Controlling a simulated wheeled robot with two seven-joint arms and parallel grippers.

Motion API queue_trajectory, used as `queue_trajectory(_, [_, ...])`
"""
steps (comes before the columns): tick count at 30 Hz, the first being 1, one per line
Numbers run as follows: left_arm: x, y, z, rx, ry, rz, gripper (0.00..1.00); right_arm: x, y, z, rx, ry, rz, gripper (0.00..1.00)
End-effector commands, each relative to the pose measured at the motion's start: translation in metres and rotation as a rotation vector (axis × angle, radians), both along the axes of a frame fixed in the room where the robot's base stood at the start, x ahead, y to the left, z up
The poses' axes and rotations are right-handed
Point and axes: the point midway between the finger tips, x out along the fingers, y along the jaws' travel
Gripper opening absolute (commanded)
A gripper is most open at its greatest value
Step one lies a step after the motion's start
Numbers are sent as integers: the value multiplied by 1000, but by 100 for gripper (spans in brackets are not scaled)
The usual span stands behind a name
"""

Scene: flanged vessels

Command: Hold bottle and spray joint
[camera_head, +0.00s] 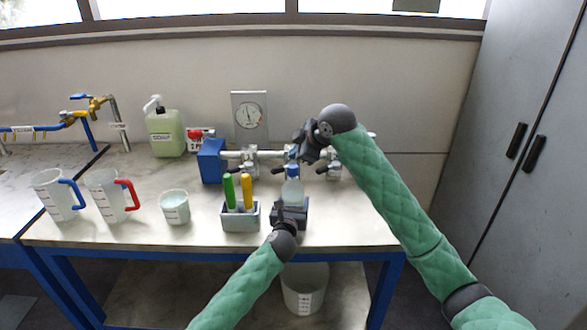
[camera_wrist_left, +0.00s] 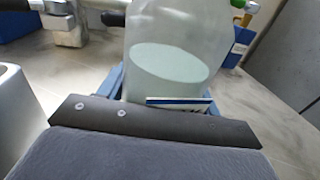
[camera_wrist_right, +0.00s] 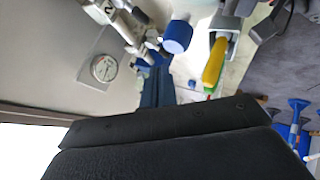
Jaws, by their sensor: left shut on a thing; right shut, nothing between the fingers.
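A clear bottle (camera_head: 292,191) with pale liquid and a blue top (camera_head: 292,171) stands near the table's front, before the pipe (camera_head: 265,154). My left gripper (camera_head: 289,214) is shut on its lower part. In the left wrist view the bottle (camera_wrist_left: 170,65) is close, upright or nearly so, beyond a dark finger; its top is out of frame. My right gripper (camera_head: 304,150) is shut and empty, above the bottle and close to the pipe joints. A blue round part (camera_wrist_right: 178,36) shows in the right wrist view. My right gripper hides part of the pipe.
A holder (camera_head: 241,219) with green and yellow handled tools stands left of the bottle. A beaker (camera_head: 174,208), two jugs and a green soap dispenser (camera_head: 164,132) stand further left. A blue box (camera_head: 210,160) and wall gauge (camera_head: 249,116) are behind. The table's right end is clear.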

Motion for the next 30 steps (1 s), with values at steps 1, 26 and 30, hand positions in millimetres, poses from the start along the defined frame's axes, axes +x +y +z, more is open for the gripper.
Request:
queue_trajectory(1, [-1,2,-8,4,10,3,28,0,0,-1,0,0,0,0])
queue_trajectory(26, [-18,5,-4,3,5,2,89,0,0,0,0,0,0,0])
queue_trajectory(30, [-43,10,-5,4,4,1,89,0,0,0,0,0,0,0])
